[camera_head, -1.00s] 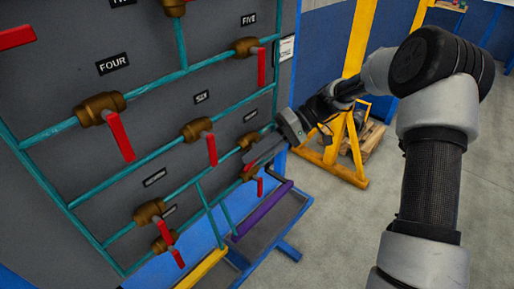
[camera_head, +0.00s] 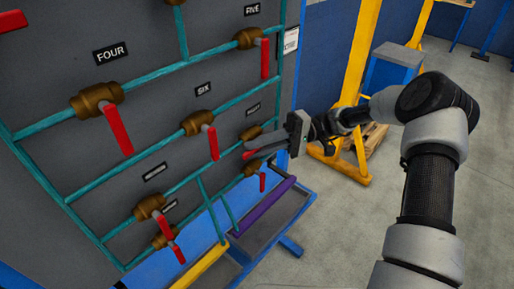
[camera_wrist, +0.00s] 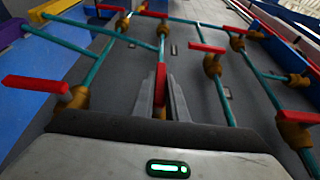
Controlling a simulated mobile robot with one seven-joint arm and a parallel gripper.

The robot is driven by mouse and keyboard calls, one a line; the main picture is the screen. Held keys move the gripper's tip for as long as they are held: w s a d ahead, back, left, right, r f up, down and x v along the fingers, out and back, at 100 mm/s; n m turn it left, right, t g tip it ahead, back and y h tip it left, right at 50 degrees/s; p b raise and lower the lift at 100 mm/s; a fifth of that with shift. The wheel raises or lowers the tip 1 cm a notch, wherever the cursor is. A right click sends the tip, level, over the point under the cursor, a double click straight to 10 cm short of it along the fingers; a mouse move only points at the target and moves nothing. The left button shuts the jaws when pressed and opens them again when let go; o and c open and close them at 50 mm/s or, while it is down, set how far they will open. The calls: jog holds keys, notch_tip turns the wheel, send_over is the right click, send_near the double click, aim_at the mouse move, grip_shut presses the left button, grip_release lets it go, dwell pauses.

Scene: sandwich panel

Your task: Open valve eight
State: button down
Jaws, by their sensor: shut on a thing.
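The grey panel (camera_head: 150,100) carries teal pipes and several brass valves with red handles. At its right side, a brass valve (camera_head: 251,133) stands under a small label (camera_head: 253,108) too small to read. My gripper (camera_head: 250,147) reaches it from the right, its fingers shut on that valve's red handle (camera_head: 248,155). No label reading eight is legible.
Another valve (camera_head: 250,169) with a hanging red handle sits just below my gripper. A tray with a purple bar (camera_head: 264,207) and a yellow bar (camera_head: 202,267) lies below the panel. A yellow frame (camera_head: 340,164) stands behind my arm.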

jog(key=shift+r, duration=0.1)
dwell(0.3)
jog(key=c, duration=1.8)
grip_release()
jog(key=shift+o, duration=0.2)
jog(key=shift+d, duration=0.1)
